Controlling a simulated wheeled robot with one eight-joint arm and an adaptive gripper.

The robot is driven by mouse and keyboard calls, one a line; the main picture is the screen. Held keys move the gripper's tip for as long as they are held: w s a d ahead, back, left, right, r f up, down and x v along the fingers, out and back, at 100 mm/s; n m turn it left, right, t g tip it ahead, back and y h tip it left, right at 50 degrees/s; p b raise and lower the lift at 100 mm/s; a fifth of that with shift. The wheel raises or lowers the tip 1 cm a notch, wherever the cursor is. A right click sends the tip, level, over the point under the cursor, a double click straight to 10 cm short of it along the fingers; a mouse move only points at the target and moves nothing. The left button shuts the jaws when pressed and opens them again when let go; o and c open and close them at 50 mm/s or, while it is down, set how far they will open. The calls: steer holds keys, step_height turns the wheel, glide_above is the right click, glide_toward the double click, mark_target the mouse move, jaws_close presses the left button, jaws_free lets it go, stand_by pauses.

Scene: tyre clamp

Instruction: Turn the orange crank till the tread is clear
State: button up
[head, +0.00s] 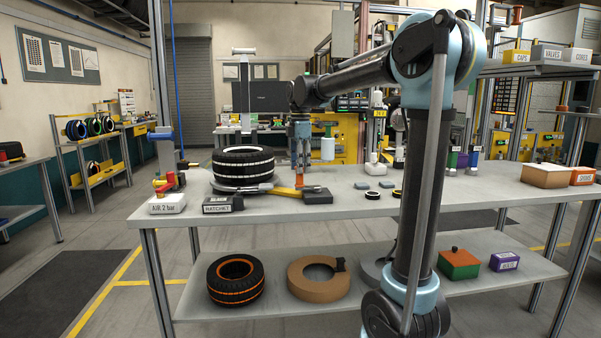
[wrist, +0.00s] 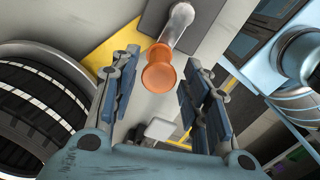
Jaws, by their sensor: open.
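The black tyre (head: 243,167) with white tread lines lies flat on the bench; its tread fills the left of the wrist view (wrist: 40,110). Beside it in the head view is a yellow and grey clamp arm (head: 284,192) ending at a dark block (head: 318,197). Whether the clamp touches the tread is unclear. The orange crank (wrist: 165,68) shows a round knob on a pale shaft rising from a dark grey base. My gripper (head: 300,152) points down over it. In the wrist view my gripper (wrist: 161,83) is open, with the knob between its fingers and gaps on both sides.
A box labelled RATCHET (head: 223,204) and an air gauge box (head: 167,204) sit at the bench's front left. Small dark pads (head: 373,195) lie to the right. The lower shelf holds another tyre (head: 236,280).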

step_height(320, 180, up, 10)
steer(key=shift+f, duration=0.15)
stand_by(0.7)
step_height(320, 180, down, 14)
steer(key=shift+r, duration=0.1)
stand_by(1.1)
steer(key=shift+a, duration=0.1)
jaws_close()
